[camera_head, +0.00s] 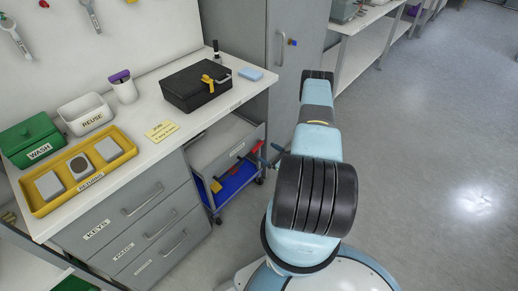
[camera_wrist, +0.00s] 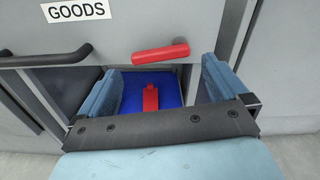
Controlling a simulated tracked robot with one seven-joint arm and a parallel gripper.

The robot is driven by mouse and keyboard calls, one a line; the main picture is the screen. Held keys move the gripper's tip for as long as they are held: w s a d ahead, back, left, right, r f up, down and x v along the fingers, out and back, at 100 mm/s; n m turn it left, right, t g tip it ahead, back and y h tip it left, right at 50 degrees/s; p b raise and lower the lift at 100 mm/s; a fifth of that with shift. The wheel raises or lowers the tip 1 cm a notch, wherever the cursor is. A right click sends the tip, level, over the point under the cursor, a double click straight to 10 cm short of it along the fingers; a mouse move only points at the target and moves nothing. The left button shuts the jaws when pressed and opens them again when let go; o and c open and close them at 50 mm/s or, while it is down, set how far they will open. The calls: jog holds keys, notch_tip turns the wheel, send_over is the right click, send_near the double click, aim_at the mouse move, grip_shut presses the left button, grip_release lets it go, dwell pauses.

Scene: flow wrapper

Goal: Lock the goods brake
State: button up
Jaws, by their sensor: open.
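In the wrist view a white GOODS label (camera_wrist: 76,11) is on a grey panel. To its right a red bar handle (camera_wrist: 160,53) sticks out from the panel, slightly tilted. Below it a red lever-shaped piece (camera_wrist: 150,101) lies over a blue surface (camera_wrist: 172,88). I cannot tell from the label alone which red part is the goods brake. My gripper (camera_wrist: 158,72) is open and empty, its blue pads on either side of the red bar in the picture. In the head view my gripper (camera_head: 271,156) is beside the grey cart (camera_head: 228,143), partly hidden by my arm.
The cart stands under the workbench (camera_head: 160,105), beside grey drawers (camera_head: 130,212). The bench holds a black case (camera_head: 190,90), a yellow tray (camera_head: 118,152) and a green box (camera_head: 28,134). A tall grey cabinet (camera_head: 300,40) stands behind. The floor at right is clear.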

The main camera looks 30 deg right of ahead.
aim_at(259, 147)
jog(key=shift+x, duration=3.2)
jog(key=c, duration=1.1)
jog(key=shift+r+m, duration=0.1)
jog(key=shift+m, duration=0.5)
jog(key=shift+c, duration=0.2)
jog(key=shift+r+m, duration=0.15)
jog(key=shift+m, duration=0.25)
